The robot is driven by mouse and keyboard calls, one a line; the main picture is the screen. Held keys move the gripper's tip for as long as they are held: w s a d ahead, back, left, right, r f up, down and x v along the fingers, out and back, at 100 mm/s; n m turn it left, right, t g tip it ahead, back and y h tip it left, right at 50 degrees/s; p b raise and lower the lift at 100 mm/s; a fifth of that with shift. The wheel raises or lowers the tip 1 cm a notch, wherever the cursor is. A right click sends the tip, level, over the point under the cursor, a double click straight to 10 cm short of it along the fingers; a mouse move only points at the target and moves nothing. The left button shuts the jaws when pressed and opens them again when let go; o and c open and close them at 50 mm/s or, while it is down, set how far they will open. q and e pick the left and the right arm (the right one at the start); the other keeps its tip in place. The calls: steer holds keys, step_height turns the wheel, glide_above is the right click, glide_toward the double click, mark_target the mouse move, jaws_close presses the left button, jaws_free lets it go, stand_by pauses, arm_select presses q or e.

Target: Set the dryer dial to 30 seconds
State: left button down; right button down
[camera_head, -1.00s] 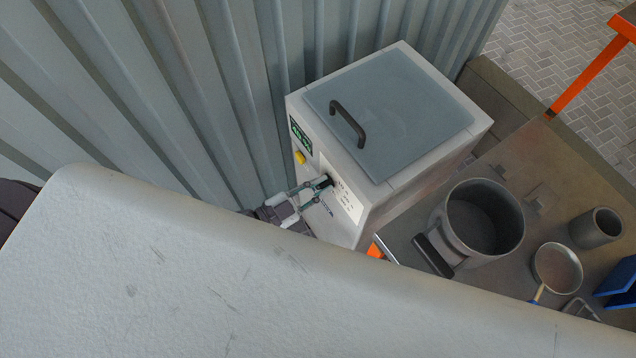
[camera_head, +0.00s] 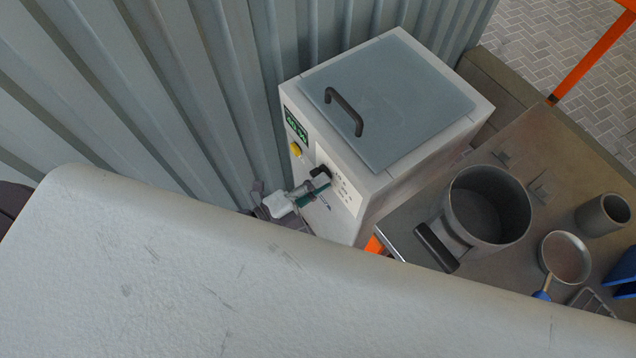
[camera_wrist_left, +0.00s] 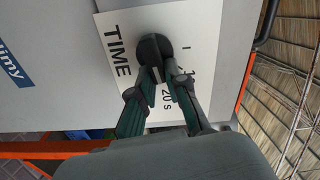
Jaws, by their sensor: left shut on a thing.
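The dryer (camera_head: 352,205) is a white box with a grey lid and a black lid handle. Its black dial (camera_head: 320,171) sits on the front panel beside a white label plate. In the left wrist view the round dial (camera_wrist_left: 154,48) is seen close up, next to the word TIME and a "20 s" mark. Other marks are partly hidden by a finger. My left gripper (camera_head: 315,184) is at the dial; in the wrist view its fingers (camera_wrist_left: 163,72) are closed on the dial's lower part. Which mark the dial points to cannot be told. My right gripper is not in view.
A yellow button (camera_head: 296,149) and a green display (camera_head: 296,125) are on the dryer's front. A grey pot (camera_head: 487,212), a small pan (camera_head: 565,257) and a cup (camera_head: 602,215) stand on the table to the right. A corrugated wall (camera_head: 150,90) rises behind.

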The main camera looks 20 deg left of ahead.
arm_select(q)
steer(key=m+b, duration=0.1)
steer(key=f+m, duration=0.1)
steer(key=m, duration=0.1)
steer(key=shift+m+b, duration=0.3)
steer(key=shift+b, duration=0.1)
steer(key=shift+f+m+b, duration=0.2)
steer(key=shift+m+b, duration=0.9)
steer(key=shift+m, duration=0.9)
steer(key=shift+a, duration=0.1)
steer(key=c, duration=1.2)
jaws_free()
steer(key=shift+o, duration=0.2)
steer(key=v, duration=1.2)
